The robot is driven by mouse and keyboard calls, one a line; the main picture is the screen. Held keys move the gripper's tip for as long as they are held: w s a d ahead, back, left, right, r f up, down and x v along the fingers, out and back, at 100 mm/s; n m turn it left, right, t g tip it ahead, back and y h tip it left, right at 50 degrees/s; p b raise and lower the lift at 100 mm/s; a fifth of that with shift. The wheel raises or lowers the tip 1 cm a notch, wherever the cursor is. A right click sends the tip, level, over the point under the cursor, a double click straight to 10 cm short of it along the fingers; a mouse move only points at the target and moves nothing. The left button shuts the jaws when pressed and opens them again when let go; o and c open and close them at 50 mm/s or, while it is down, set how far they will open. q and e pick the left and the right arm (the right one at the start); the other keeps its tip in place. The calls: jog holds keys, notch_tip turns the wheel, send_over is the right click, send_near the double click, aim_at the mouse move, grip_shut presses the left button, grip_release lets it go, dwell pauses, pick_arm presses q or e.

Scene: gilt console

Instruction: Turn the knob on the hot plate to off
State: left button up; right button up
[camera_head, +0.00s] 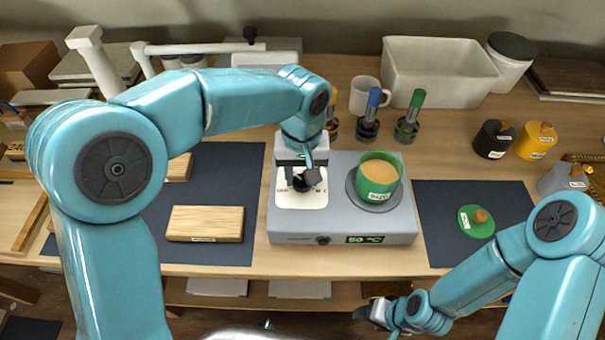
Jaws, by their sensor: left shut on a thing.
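The grey hot plate (345,226) stands in the middle of the table, with a green "50 °C" display (365,239) on its front. A green pot (379,180) with tan contents sits on its round heating plate. A white dial panel (301,200) with small markings lies at its left. My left gripper (305,183) reaches down over this panel and is shut on the dark knob there; its fingers mostly hide the knob, and its pointer direction cannot be read. A small dark round part (323,240) shows on the front face. My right gripper (374,312) is low, in front of the table edge, its jaws unclear.
A wooden block (206,223) lies on the left dark mat (225,180). A green lid (476,221) lies on the right mat (432,210). Behind stand a white mug (364,95), dark bottles with blue (369,127) and green (407,127) tops, and a white bin (440,72).

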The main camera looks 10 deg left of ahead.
aim_at(300, 180)
pick_arm(q)
jog(key=n, duration=0.3)
jog(key=n+b, duration=0.1)
jog(key=n, duration=0.2)
jog(key=shift+w+a+r, duration=0.1)
jog(key=shift+r, duration=0.1)
jog(key=n+b, duration=0.1)
jog(key=n, duration=0.4)
jog(key=shift+a, duration=0.1)
jog(key=shift+n, duration=0.5)
jog(key=o, duration=0.8)
jog(key=shift+c, duration=0.2)
jog(key=o, duration=0.3)
jog(key=shift+s+f, duration=0.1)
jog(key=shift+s, duration=0.1)
notch_tip(300, 180, up, 16)
jog(key=p, duration=0.2)
jog(key=shift+r+p, duration=0.2)
jog(key=shift+p, duration=0.1)
jog(key=shift+s, duration=0.1)
